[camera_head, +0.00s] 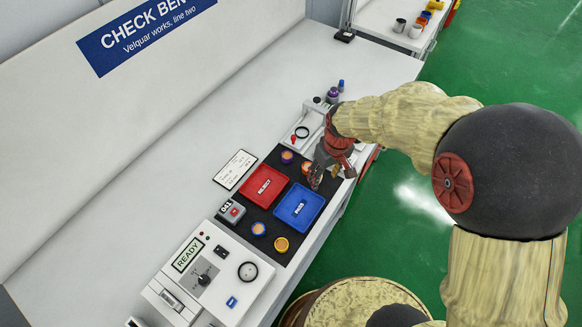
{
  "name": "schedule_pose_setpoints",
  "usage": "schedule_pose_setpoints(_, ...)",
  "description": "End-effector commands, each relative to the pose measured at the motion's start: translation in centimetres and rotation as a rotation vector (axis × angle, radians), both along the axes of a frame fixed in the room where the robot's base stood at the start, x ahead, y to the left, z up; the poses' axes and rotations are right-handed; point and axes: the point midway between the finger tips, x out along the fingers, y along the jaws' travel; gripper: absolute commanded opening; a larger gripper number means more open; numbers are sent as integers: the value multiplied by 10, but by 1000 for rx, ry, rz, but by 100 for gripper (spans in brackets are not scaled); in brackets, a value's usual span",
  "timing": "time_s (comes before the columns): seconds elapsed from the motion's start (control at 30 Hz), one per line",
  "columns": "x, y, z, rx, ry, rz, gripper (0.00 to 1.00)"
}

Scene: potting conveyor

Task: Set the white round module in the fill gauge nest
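My gripper (325,176) hangs low over the far right end of the black mat, beside the blue tray. Its fingers are small and partly covered by its own red and grey body, so I cannot tell whether it is open or holds anything. A white machine (218,262) with a READY display has a dark-ringed round spot (247,271), possibly the gauge nest.
A red tray (264,185) and a blue tray (299,207) lie on the mat. A grey button box (231,211) and a white card (235,169) are nearby. A white fixture (308,122) stands beyond the mat. The bench's left side is clear.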

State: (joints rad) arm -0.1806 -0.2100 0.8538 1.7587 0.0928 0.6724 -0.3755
Motion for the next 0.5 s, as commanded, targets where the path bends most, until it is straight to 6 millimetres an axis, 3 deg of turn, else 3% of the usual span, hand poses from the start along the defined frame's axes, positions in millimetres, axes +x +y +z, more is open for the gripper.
schedule_pose_setpoints(0.1,22,4,10,8,-58,51,50)
schedule_pose_setpoints(0.27,25,5,9,6,-75,98,50)
schedule_pose_setpoints(0.5,27,6,-14,5,-73,106,50)
